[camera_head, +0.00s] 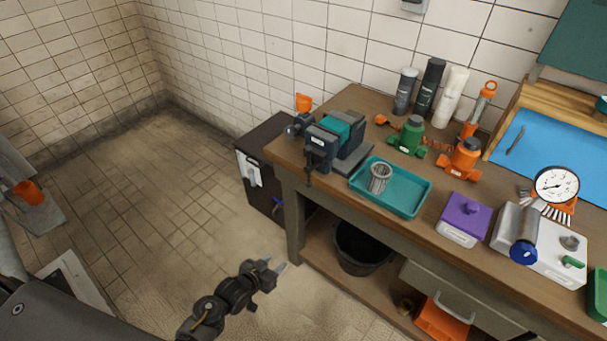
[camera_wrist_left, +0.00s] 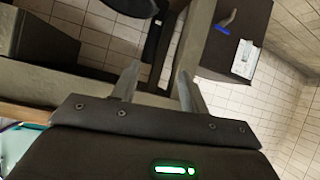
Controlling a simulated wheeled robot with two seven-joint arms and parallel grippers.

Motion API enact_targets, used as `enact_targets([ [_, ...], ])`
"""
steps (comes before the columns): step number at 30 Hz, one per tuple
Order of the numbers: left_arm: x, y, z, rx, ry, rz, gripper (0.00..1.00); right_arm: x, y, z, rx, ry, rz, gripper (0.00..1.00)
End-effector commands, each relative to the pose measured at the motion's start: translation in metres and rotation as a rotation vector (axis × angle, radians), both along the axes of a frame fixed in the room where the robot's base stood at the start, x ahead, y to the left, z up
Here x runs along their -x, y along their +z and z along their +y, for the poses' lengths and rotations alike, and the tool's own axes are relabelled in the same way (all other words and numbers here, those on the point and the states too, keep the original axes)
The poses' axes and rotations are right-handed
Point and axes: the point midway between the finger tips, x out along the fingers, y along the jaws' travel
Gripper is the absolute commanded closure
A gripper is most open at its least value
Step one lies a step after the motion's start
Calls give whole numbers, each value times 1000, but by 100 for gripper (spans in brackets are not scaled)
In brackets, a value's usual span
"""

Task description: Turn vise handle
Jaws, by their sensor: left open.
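The vise (camera_head: 336,142), dark grey with a teal body, stands at the left end of the workbench. A thin dark bar, apparently the vise handle (camera_head: 308,172), hangs down at its front over the bench edge. My left gripper (camera_head: 274,268) is open and empty, low in front of the bench's left leg, well below and apart from the handle. In the left wrist view, its two fingers (camera_wrist_left: 158,84) are spread with nothing between them. I cannot make out the vise handle in the wrist view. My right gripper is not in view.
The workbench (camera_head: 330,200) carries a teal tray (camera_head: 413,206) with a metal mesh cup (camera_head: 379,178), green and orange valves, a purple-lidded box (camera_head: 464,218) and a gauge (camera_head: 556,184). A black bucket (camera_head: 361,245) sits on the lower shelf. The tiled floor (camera_head: 150,190) at left is clear.

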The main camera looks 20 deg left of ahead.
Motion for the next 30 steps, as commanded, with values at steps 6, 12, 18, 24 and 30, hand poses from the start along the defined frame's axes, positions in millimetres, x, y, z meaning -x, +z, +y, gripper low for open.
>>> enact_targets([
  [6,-59,187,-12,56,-64,-386,55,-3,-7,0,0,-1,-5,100],
  [12,-58,267,-18,66,-102,-545,55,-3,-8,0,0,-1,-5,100],
  [18,-58,280,-19,68,-108,-569,55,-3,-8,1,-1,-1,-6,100],
  [24,-75,281,-26,70,-106,-568,55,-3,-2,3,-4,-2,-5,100],
  [30,-111,282,-40,70,-107,-567,55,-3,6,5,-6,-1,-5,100],
])
